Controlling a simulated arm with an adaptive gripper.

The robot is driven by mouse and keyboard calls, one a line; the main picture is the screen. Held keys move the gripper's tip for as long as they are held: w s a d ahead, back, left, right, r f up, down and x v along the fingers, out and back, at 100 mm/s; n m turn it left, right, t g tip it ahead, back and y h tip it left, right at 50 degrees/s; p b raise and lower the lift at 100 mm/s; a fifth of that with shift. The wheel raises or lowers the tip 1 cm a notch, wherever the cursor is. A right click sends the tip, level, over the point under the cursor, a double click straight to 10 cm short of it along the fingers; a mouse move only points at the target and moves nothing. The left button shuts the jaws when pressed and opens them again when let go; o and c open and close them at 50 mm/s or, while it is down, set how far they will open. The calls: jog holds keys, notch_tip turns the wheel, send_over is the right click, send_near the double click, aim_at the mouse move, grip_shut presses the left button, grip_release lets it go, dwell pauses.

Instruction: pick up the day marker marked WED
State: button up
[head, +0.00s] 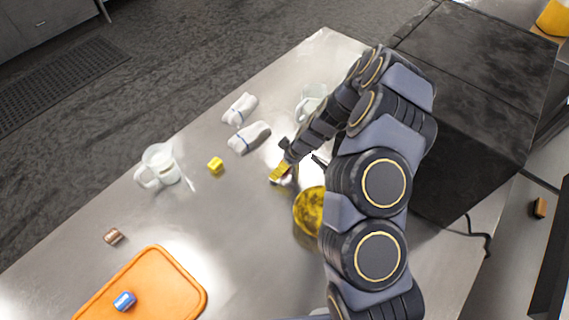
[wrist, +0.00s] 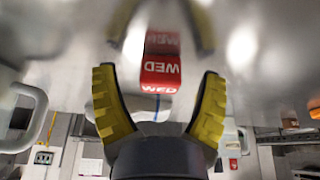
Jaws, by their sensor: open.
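The red day marker with white WED lettering (wrist: 160,67) stands on the shiny metal table in the wrist view. It lies between the two yellow fingers of my gripper (wrist: 160,84), with a gap on each side. The fingers are open and hold nothing. In the head view my gripper (head: 281,174) is low over the table, near the yellow bowl (head: 309,212). The gripper hides most of the red marker there.
A glass mug (head: 309,101) stands behind. A brown block (head: 113,236) and an orange board (head: 175,282) with a blue block (head: 124,300) are front left.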

jog(key=c, duration=1.1)
jog(key=shift+o, duration=0.2)
